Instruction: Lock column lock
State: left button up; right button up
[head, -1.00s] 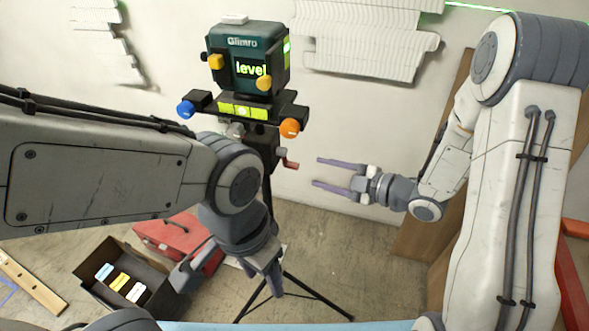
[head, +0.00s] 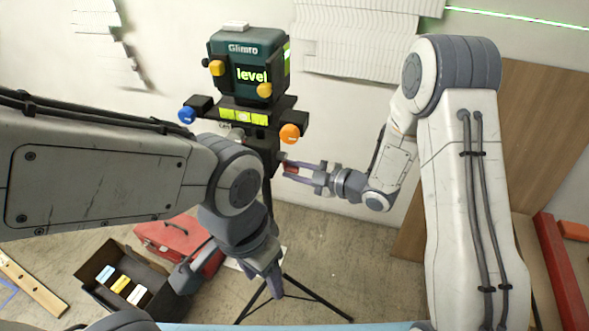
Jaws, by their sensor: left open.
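A dark green laser level (head: 248,66) with a lit "level" display stands on a black tripod head. A red lever (head: 291,169) sticks out from the right side of the column below the head. My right gripper (head: 289,168) is at this lever, with one finger above it and one below. I cannot tell whether the fingers press on it. My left gripper (head: 228,281) is open and empty, low in front of the tripod. My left arm hides part of the column.
A blue knob (head: 187,115) and an orange knob (head: 289,133) flank the tripod head. A red toolbox (head: 165,233) and a black open box (head: 98,258) with small blocks are on the floor at left. Tripod legs (head: 300,293) spread below. A wooden board (head: 535,130) leans at right.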

grip_shut()
jog(key=shift+s+a+r+m+g+p, duration=0.1)
jog(key=shift+s+r+m+g+p, duration=0.2)
jog(key=shift+m+p, duration=0.45)
jog(key=shift+s+a+f+m+g+p, duration=0.1)
jog(key=shift+s+f+m+g+p, duration=0.25)
jog(key=shift+s+m, duration=0.1)
jog(key=o, duration=0.7)
grip_release()
jog(key=shift+c, duration=0.2)
jog(key=v, duration=1)
jog(key=shift+d+b, duration=0.25)
jog(key=shift+b, duration=0.15)
